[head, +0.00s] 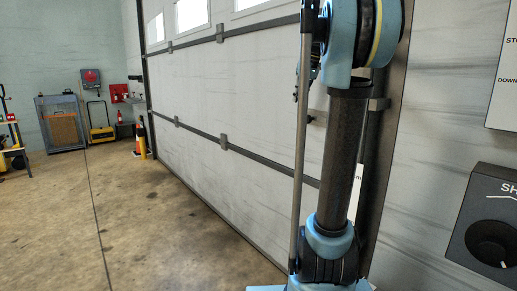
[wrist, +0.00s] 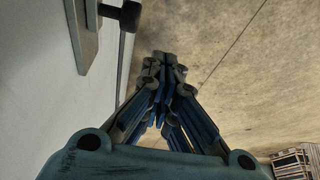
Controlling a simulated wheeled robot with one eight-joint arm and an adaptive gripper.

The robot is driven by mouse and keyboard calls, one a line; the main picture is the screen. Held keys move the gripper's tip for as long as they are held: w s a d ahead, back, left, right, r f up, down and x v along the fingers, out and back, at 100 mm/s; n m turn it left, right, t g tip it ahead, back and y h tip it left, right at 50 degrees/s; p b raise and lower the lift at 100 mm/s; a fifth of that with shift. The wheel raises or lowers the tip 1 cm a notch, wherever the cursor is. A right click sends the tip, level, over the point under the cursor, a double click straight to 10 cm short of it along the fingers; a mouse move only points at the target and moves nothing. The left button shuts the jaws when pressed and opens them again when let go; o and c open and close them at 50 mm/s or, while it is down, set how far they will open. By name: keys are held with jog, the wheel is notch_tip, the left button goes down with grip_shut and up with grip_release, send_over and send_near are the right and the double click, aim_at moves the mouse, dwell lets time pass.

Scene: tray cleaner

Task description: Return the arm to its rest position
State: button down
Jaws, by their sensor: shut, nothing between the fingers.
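My gripper (wrist: 163,68) shows in the wrist view with its blue and grey fingers drawn together at the tips. It is shut and empty, and I see nothing touching it. Concrete floor lies behind it on the right and a pale panel on the left. In the head view my arm stands up in front of the wall on the right, with blue joints and a dark link. I cannot make out the gripper in the head view.
A large grey sectional door (head: 230,110) fills the middle. A dark box with a round dial (head: 490,235) and a white sign (head: 506,80) are at right. An orange-and-black post (head: 141,138), a yellow cart (head: 99,122) and a grey cabinet (head: 61,123) stand far left.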

jog(key=s+a+f+m+h, duration=0.1)
jog(key=s+f+m, duration=0.2)
jog(key=s+f, duration=1.4)
jog(key=s+a+f+m+h, duration=0.1)
jog(key=s+f+m, duration=0.3)
jog(key=s+f, duration=1.3)
notch_tip(320, 180, down, 4)
jog(key=shift+a+f, duration=0.15)
jog(key=shift+a, duration=0.3)
